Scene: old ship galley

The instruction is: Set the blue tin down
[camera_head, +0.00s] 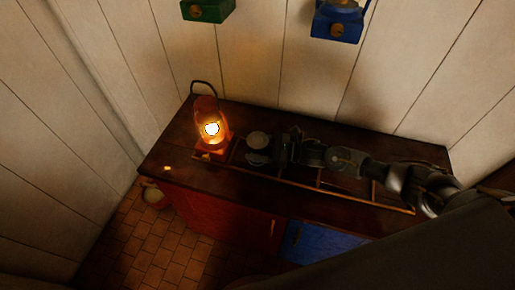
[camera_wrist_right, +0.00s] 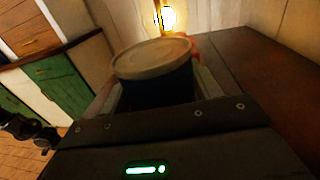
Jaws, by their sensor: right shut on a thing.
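The tin (camera_wrist_right: 155,75) has a pale round lid and a dark side whose blue does not show clearly in this light. My right gripper (camera_head: 268,150) is shut on it, with a finger on either side in the right wrist view. In the head view the tin's pale lid (camera_head: 258,139) shows at the end of my right arm, over the dark wooden counter (camera_head: 165,150). It looks upright. I cannot tell whether its base touches the counter.
A lit red lantern (camera_head: 211,130) stands on the counter just left of the tin. A low wooden rail frame (camera_head: 300,183) runs along the counter under my arm. A green lantern (camera_head: 208,10) and a blue lantern (camera_head: 337,25) are on the back wall. The counter's left end is mostly clear.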

